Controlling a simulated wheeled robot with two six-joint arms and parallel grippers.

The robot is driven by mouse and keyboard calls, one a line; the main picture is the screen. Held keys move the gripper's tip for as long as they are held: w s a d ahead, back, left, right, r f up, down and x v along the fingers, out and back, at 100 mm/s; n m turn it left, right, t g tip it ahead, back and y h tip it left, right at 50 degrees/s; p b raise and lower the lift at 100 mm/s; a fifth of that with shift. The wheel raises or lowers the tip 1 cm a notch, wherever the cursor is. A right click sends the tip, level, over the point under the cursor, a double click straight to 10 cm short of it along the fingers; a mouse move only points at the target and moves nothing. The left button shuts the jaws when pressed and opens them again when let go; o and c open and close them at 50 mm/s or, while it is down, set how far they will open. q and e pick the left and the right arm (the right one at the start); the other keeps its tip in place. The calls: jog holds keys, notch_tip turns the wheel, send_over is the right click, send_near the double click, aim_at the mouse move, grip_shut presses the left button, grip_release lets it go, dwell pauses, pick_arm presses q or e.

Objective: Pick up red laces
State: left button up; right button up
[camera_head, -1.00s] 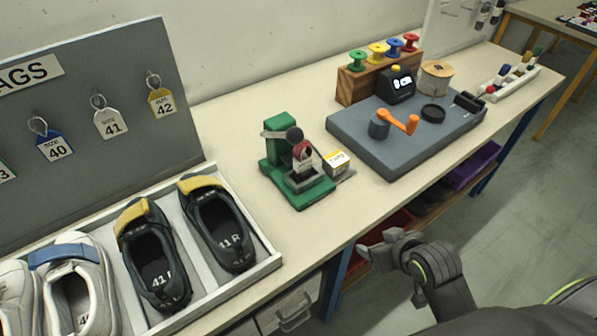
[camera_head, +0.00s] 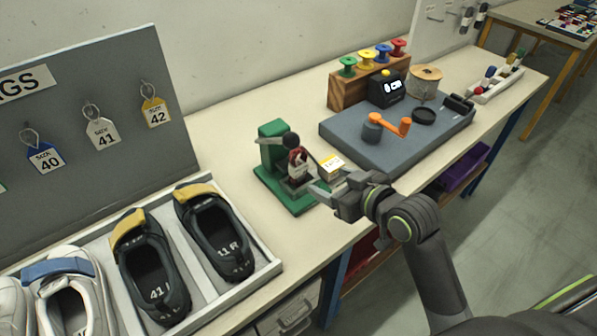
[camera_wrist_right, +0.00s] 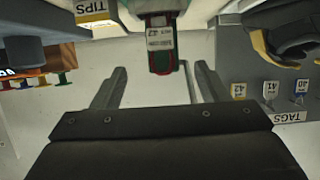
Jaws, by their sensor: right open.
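The red laces (camera_head: 297,160), a small dark red bundle with a pale label, stand upright in the green press-like fixture (camera_head: 272,150) on the bench. In the right wrist view the labelled red-edged bundle (camera_wrist_right: 161,50) shows ahead, in line with the gap between my fingers. My right gripper (camera_head: 320,187) is open and close to the front right of the fixture. Its two fingers also show apart in the right wrist view (camera_wrist_right: 160,78), with nothing held. I cannot tell how deep the laces are between the fingers. My left gripper is not in view.
A small white and yellow box (camera_head: 331,167), marked TIPS in the wrist view, is close beside the right gripper. A tray (camera_head: 262,276) with shoes stands at left, below a grey tag board (camera_head: 100,180). A grey winding station (camera_head: 350,143) and a spool rack (camera_head: 342,93) stand beyond.

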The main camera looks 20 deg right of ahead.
aim_at(301, 168)
jog(key=x, duration=0.7)
jog(key=shift+w+a+f, duration=0.15)
jog(key=shift+w, duration=0.2)
jog(key=shift+p+x, duration=0.6)
jog(key=shift+x, duration=2.05)
jog(key=c, duration=1.1)
